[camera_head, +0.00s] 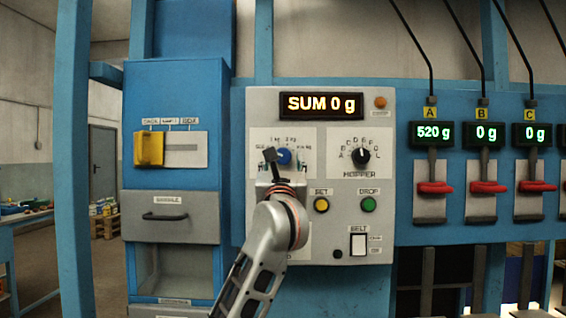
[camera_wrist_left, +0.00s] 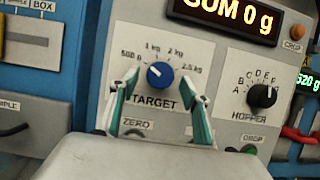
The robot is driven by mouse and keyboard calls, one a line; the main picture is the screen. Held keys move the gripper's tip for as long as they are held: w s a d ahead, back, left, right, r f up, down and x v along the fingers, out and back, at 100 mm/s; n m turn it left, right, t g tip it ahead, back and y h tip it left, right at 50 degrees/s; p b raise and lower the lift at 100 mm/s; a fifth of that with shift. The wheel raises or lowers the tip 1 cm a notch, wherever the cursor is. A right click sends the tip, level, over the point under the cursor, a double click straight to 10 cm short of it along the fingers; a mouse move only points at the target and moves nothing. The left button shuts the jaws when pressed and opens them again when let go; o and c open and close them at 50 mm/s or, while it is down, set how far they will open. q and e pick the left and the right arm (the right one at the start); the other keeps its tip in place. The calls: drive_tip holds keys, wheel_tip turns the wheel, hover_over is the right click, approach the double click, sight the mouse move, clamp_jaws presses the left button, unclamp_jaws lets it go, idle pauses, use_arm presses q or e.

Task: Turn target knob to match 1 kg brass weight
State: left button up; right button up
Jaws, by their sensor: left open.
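The blue TARGET knob (camera_head: 284,156) is on the grey control panel, partly behind my left gripper in the head view. In the left wrist view the knob (camera_wrist_left: 160,76) shows whole, among the labels 500 g, 1 kg, 2 kg and 2.5 kg. Its pale mark points up and left; the exact setting is hard to tell. My left gripper (camera_head: 271,158) is in front of the panel at the knob. In the wrist view its open fingers (camera_wrist_left: 160,83) stand either side of the knob, with gaps visible. No brass weight is seen. My right gripper is not in view.
The black HOPPER knob (camera_head: 362,155) is right of the target knob. SET (camera_head: 321,205) and DROP (camera_head: 368,204) buttons and a BELT switch (camera_head: 358,245) are below. The display (camera_head: 321,105) reads SUM 0 g. Red-handled levers (camera_head: 434,187) are further right.

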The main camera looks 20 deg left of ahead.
use_arm(q)
drive_tip(key=shift+w+a+r, duration=0.1)
drive_tip(key=shift+w, duration=0.15)
drive_tip(key=c, duration=1.1)
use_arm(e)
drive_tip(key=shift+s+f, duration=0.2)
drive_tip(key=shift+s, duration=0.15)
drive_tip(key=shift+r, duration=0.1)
